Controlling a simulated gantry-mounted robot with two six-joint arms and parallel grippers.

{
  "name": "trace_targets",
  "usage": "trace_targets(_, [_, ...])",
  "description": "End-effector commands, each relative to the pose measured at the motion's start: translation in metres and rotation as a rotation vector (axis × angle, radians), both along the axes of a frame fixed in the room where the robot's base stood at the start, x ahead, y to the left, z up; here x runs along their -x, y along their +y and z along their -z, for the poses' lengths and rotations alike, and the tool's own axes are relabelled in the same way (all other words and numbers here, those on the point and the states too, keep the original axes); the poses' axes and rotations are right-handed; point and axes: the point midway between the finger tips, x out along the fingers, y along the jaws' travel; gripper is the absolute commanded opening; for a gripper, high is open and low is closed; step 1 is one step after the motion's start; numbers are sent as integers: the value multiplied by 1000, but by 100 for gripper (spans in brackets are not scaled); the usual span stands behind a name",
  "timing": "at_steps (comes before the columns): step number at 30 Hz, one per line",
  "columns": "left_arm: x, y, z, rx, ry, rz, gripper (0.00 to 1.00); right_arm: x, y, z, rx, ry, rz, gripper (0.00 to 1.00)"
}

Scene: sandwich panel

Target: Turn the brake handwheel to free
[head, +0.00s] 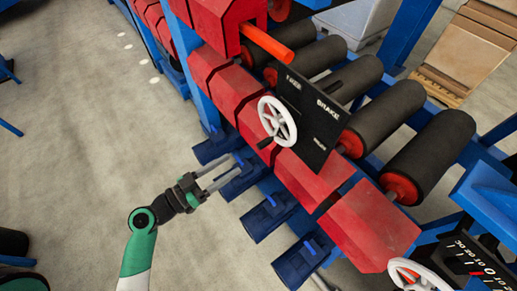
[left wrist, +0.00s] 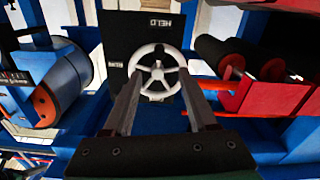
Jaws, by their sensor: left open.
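The brake handwheel (head: 277,121) is a white spoked wheel with a dark handle at its lower left in the head view. It stands in front of a black plate (head: 310,118) lettered "FREE" and "BRAKE". In the left wrist view the handwheel (left wrist: 158,72) is straight ahead, between my fingers, with the plate (left wrist: 125,30) behind it and "HELD" readable on it. My left gripper (head: 222,178) is open and empty, below and left of the wheel and apart from it. My right gripper does not show.
Red guard blocks (head: 310,178) and black rollers (head: 430,155) run along the line. Blue motors (head: 268,218) jut out below the wheel. A second white handwheel (head: 418,277) with a scale plate is at the lower right.

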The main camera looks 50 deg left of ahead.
Motion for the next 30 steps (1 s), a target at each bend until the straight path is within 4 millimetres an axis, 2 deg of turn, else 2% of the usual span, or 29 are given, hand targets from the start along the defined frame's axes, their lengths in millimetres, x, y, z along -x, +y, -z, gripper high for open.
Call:
trace_targets(5, [-22,-3,-3,-1,0,8,58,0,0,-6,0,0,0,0])
trace_targets(12, [-76,-8,-3,-1,-1,7,58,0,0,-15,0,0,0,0])
trace_targets(18, [-107,-10,-2,-2,0,5,58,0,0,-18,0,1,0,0])
trace_targets(22, [-114,-10,-1,-2,0,2,58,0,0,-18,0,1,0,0])
trace_targets(28, [-115,-10,-1,-1,1,2,58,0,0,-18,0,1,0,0])
trace_targets(29, [-115,-10,-1,-1,1,2,56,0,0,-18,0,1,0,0])
trace_targets(30, [-115,-10,-1,-2,1,2,49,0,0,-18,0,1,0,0])
